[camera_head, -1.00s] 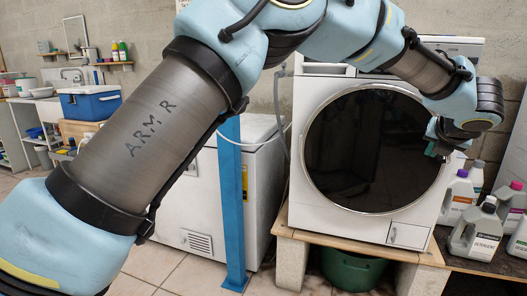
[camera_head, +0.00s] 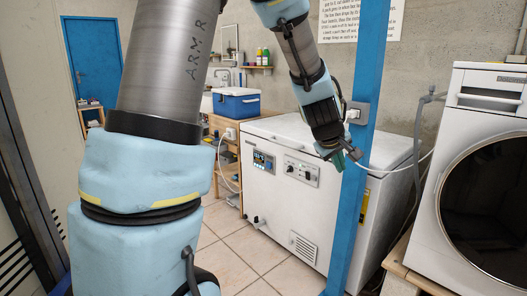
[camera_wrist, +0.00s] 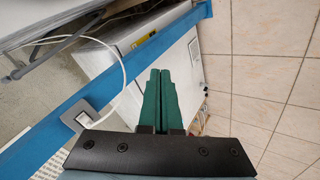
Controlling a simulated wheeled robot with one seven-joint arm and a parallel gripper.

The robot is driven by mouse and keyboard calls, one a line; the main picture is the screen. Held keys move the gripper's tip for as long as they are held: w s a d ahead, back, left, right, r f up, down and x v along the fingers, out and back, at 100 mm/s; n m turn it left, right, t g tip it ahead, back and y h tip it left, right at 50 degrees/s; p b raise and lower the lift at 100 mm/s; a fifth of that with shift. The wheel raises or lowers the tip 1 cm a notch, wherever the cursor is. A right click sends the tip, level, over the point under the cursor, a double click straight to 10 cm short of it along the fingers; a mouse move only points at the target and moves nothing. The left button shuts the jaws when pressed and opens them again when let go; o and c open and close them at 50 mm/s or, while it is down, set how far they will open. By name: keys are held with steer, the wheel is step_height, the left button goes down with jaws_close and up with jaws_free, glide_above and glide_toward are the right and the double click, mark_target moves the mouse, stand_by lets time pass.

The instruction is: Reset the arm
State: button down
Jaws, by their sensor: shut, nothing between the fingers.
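My gripper (camera_head: 346,160) hangs from my arm in the middle of the head view, in front of the white chest freezer and close to the blue post. In the wrist view its two green fingers (camera_wrist: 160,72) lie side by side, shut, with nothing between them. The gripper points downward and to the right in the head view. I cannot tell whether it touches the blue post (camera_head: 352,205).
The white chest freezer (camera_head: 285,215) stands behind the post. A socket box (camera_head: 357,113) with a white cable is on the post. A front-loading washer (camera_head: 485,95) stands at right. A blue cooler (camera_head: 237,103) is further back. Tiled floor (camera_head: 235,262) is clear at front.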

steer(key=s+a+f+m+g+y+p, duration=0.1)
steer(key=s+a, duration=0.3)
steer(key=a, duration=0.6)
steer(key=s+a+f+m+g+y, duration=0.1)
steer(key=s+a, duration=0.3)
steer(key=a, duration=0.6)
steer(key=s+a+f+m+g+y+p, duration=0.1)
steer(key=s+a+m+g+y, duration=0.1)
steer(key=a, duration=0.8)
steer(key=s+y, duration=0.1)
steer(key=s, duration=0.1)
steer(key=shift+s+f+m+p, duration=0.2)
steer(key=shift+s+m+p, duration=0.1)
steer(key=shift+s+p, duration=0.1)
steer(key=shift+s, duration=0.1)
